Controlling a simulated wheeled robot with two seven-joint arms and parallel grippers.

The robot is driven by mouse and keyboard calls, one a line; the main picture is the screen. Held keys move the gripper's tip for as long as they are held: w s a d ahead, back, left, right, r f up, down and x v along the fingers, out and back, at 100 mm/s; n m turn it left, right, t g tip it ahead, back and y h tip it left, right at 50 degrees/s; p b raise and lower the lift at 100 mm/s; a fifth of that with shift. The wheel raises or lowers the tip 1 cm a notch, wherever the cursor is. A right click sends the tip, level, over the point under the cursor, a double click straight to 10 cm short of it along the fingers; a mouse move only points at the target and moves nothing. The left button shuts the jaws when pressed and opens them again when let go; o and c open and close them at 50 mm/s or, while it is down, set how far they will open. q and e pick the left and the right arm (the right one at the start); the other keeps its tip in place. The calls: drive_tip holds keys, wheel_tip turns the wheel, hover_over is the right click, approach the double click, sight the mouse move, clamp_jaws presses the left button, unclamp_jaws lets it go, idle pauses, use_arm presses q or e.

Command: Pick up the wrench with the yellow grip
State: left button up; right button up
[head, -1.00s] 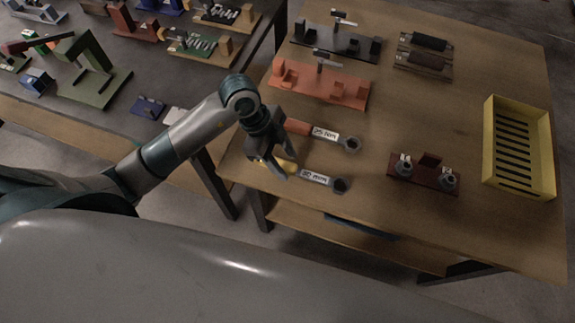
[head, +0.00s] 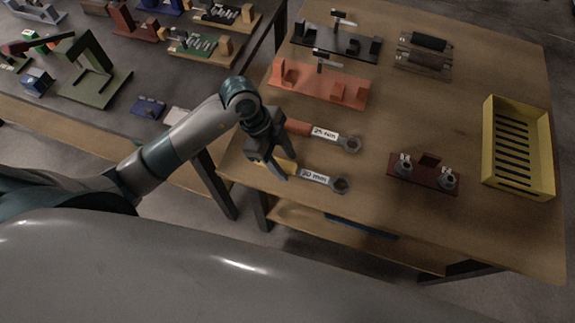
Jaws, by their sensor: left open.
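The wrench with the yellow grip (head: 316,177) lies on the wooden table near its front left edge, its label reading "30 mm" and its ring end pointing right. Its yellow grip is partly hidden by my left gripper (head: 280,166). The left gripper is open, with its fingers over or around the yellow grip; I cannot tell whether they touch it. A second wrench with a red-orange grip (head: 325,134), labelled "24 mm" or similar, lies just behind it. My right gripper is not in view.
A dark red stand with two metal parts (head: 428,162) and a yellow slotted crate (head: 489,150) are to the right. An orange fixture (head: 318,85) and a black fixture (head: 335,42) stand behind the wrenches. The table middle is clear.

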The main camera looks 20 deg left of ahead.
use_arm(q)
clamp_jaws()
drive_tip(key=shift+r, duration=0.1)
drive_tip(key=shift+r, duration=0.1)
drive_tip(key=shift+r+b, duration=0.4)
drive_tip(key=shift+r, duration=0.35)
wheel_tip(320, 180, up, 3)
drive_tip(key=shift+w+f+b, duration=0.1)
drive_tip(key=shift+b, duration=0.3)
drive_tip(key=s+d+r, duration=0.1)
drive_tip(key=d+r, duration=0.2)
drive_tip(key=d, duration=0.2)
drive_tip(key=s+d+r+b, duration=0.1)
drive_tip(key=s+d+r, duration=0.1)
drive_tip(key=d+r, duration=0.2)
drive_tip(key=shift+d, duration=1.2)
drive_tip(key=shift+s, duration=0.1)
